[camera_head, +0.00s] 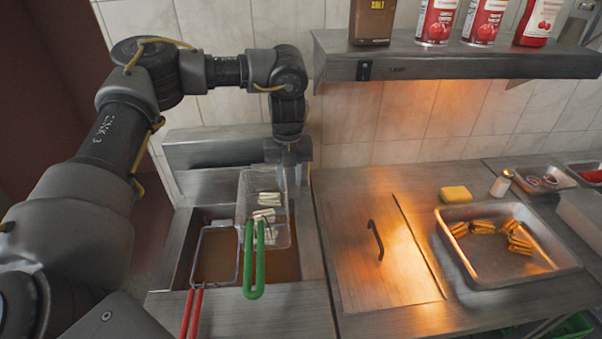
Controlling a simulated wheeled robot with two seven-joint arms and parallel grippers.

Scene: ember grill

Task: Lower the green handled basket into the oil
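The green handled basket (246,193) is a wire mesh basket at the right side of the fryer, with pale uncooked sticks (266,208) inside. Its green handle (254,262) points toward me over the fryer's front edge. Brown oil (287,262) shows below and around it; how deep the basket sits is hard to tell. My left gripper (292,185) points down at the basket's far right corner, overlapping its rim in view. Its fingertips are unclear, so I cannot tell whether it grips or touches the basket. My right gripper is out of view.
A red handled basket (203,229) sits left in the fryer. Right of the fryer is a metal lid (371,275) with a dark handle. A tray (465,211) of browned fries, a yellow sponge (456,194) and a shaker (501,184) stand farther right. A shelf (440,65) overhangs the counter.

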